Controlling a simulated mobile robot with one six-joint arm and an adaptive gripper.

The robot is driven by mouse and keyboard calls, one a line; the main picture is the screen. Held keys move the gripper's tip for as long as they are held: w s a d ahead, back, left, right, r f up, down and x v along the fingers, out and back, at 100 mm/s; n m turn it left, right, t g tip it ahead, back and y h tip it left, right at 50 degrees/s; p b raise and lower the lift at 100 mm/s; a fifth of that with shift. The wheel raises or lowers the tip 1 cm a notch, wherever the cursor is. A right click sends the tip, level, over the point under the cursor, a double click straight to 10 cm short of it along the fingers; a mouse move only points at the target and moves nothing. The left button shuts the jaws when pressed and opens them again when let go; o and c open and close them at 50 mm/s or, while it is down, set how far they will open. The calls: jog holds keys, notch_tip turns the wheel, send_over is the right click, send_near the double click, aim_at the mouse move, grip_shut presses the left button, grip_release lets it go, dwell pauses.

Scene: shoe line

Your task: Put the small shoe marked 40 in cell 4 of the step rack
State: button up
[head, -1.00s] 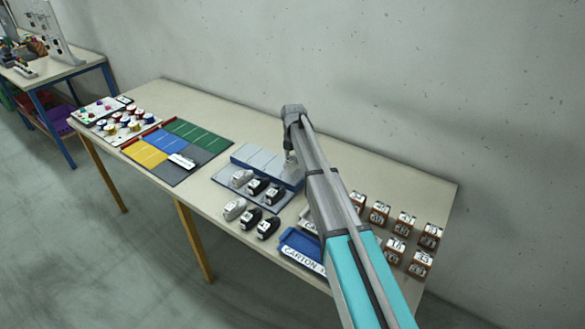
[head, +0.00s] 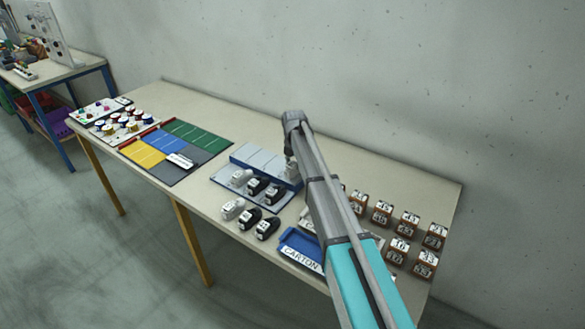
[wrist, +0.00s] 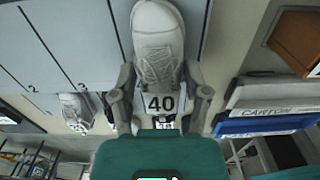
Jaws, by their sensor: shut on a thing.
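The small pale grey shoe marked 40 (wrist: 158,45) is in my gripper (wrist: 161,78), with a finger on each side of it near its label. Its toe points to the top of the wrist view. The step rack (wrist: 60,40) shows grey numbered cells behind and left of the shoe; a 2 is readable there. In the head view the step rack (head: 262,160) stands mid-table, with my gripper at its right end, mostly hidden by my arm. Whether the shoe touches the rack, I cannot tell.
Several grey and black shoes, including a black one (head: 267,228), stand in front of the rack. A blue carton tray (head: 301,248) lies nearer the front edge. Several brown numbered boxes (head: 408,224) fill the right end. A coloured mat (head: 178,150) lies left.

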aim_at(294, 162)
jog(key=shift+f, duration=0.15)
jog(key=o, duration=1.2)
jog(key=shift+c, duration=0.2)
notch_tip(294, 162, up, 12)
jog(key=p, duration=1.2)
jog(key=shift+r, duration=0.2)
